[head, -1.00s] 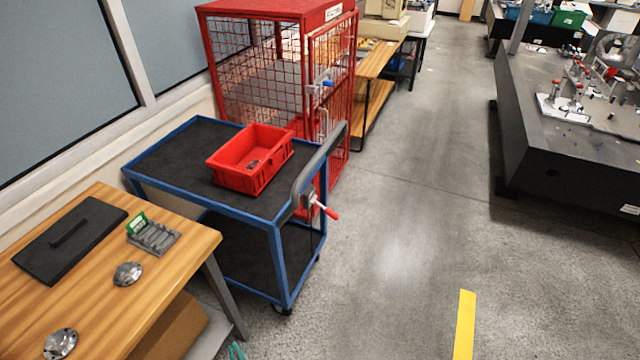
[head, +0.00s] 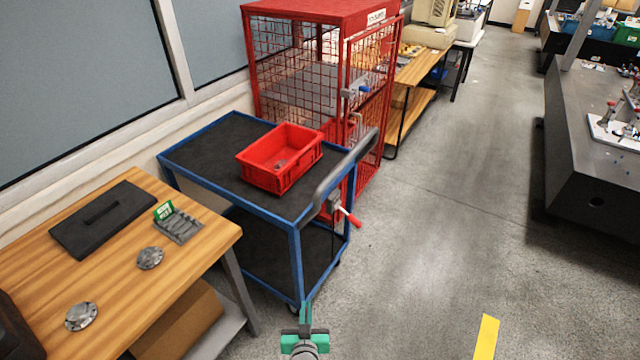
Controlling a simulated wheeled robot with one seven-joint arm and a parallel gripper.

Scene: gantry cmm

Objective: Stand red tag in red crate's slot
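The red crate (head: 262,177) sits on the black top shelf of the blue-framed cart. A small greyish item (head: 281,164) lies on its floor; I cannot make out whether it is a slot. I cannot pick out a red tag in view. My gripper (head: 305,312) shows at the bottom edge, with teal parts, in front of the cart's near corner and well apart from the crate. Its fingers are too small and end-on to tell open from shut, and I see nothing red in them.
A wooden table (head: 118,282) at left holds a black plate, two metal discs and a grey rack with a green piece. A red mesh cage (head: 320,62) stands behind.

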